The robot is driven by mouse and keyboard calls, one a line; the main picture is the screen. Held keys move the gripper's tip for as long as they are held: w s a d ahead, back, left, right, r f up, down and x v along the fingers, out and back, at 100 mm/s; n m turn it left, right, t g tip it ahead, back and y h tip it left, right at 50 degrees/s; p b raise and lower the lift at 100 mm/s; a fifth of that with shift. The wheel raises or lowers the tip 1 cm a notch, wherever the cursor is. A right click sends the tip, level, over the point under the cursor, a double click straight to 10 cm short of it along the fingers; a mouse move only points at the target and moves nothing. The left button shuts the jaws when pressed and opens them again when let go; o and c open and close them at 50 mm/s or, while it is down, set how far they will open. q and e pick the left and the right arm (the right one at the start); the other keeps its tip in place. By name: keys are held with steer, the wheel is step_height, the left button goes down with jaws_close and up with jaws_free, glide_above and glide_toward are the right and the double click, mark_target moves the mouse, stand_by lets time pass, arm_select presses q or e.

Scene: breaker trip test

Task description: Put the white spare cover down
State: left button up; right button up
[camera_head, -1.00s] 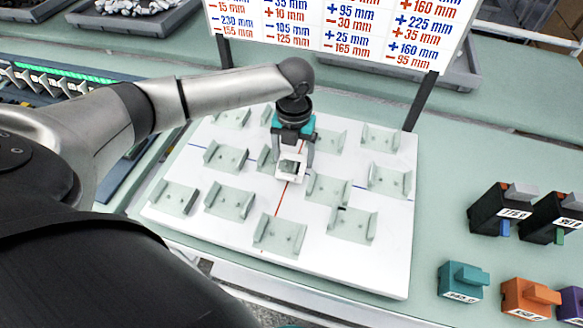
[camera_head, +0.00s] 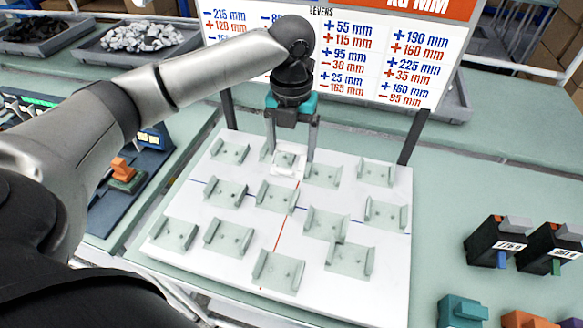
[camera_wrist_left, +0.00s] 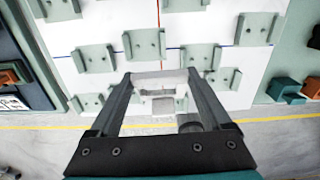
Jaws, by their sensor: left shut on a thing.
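The white spare cover (camera_head: 287,160) is between the fingers of my left gripper (camera_head: 291,156), over the back part of the white board (camera_head: 385,283). In the left wrist view the cover (camera_wrist_left: 161,92) sits between the two long fingers of the left gripper (camera_wrist_left: 160,80). The gripper is shut on it and points down. I cannot tell whether the cover touches the board or a holder beneath it. Several pale green holders, one of them at the front (camera_head: 278,271), are spread over the board. My right gripper is not in view.
A sign with printed millimetre offsets (camera_head: 385,55) stands behind the board on dark posts. Black breakers (camera_head: 495,243) and a teal block (camera_head: 462,311) are at the right. Grey trays (camera_head: 140,38) lie at the back left. A blue rack (camera_head: 125,185) is at the left.

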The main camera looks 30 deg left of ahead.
mark_target(301, 171)
arm_select(q)
step_height(301, 171, up, 6)
steer(key=shift+f, duration=0.15)
steer(key=s+d+f+n+b, duration=0.1)
steer(key=n, duration=0.3)
steer(key=d+f+n+b, duration=0.1)
steer(key=n, duration=0.3)
steer(key=s+d+f+n+b, duration=0.1)
steer(key=n, duration=0.3)
steer(key=shift+s+d+f+n, duration=0.25)
steer(key=shift+s+f+n, duration=0.05)
steer(key=shift+f, duration=0.05)
steer(key=s+d+f+n+b, duration=0.2)
steer(key=n+b, duration=0.1)
steer(key=n, duration=0.7)
steer(key=s+d+f+n+b, duration=0.2)
steer(key=s+f+n+b, duration=0.1)
steer(key=n, duration=0.7)
steer(key=shift+s+d+f, duration=0.15)
steer(key=shift+d+f, duration=0.1)
steer(key=shift+d, duration=0.05)
steer(key=shift+r, duration=0.1)
